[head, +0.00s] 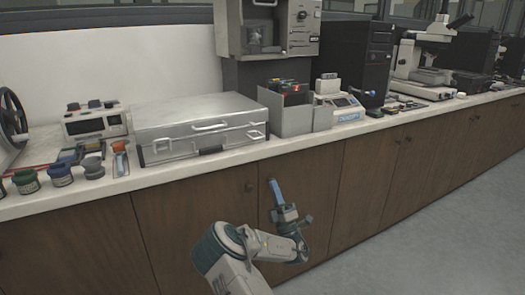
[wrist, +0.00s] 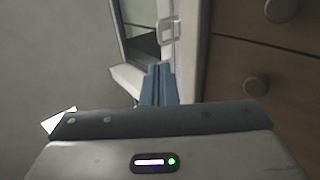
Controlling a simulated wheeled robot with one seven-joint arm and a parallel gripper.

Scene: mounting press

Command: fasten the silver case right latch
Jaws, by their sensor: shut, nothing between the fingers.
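The silver case (head: 195,115) lies closed-looking on the counter at the left of the head view. Its right latch (head: 256,134) is a pale loop on the front face near the right corner. A similar left latch (head: 161,146) is near the left corner. My gripper (head: 271,182) is in front of the cabinet doors, below the counter edge and apart from the case. Its blue fingers are together and empty, and also show in the wrist view (wrist: 158,72). A pale loop (wrist: 170,28), probably a latch, shows beyond the fingertips. Whether either latch is fastened is unclear.
A grey bin (head: 290,118) with coloured items stands right of the case, near its right end. Several jars (head: 60,175) and a meter (head: 96,122) stand left of it. Brown cabinet doors (head: 200,210) with knobs lie below the counter. The floor at right is clear.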

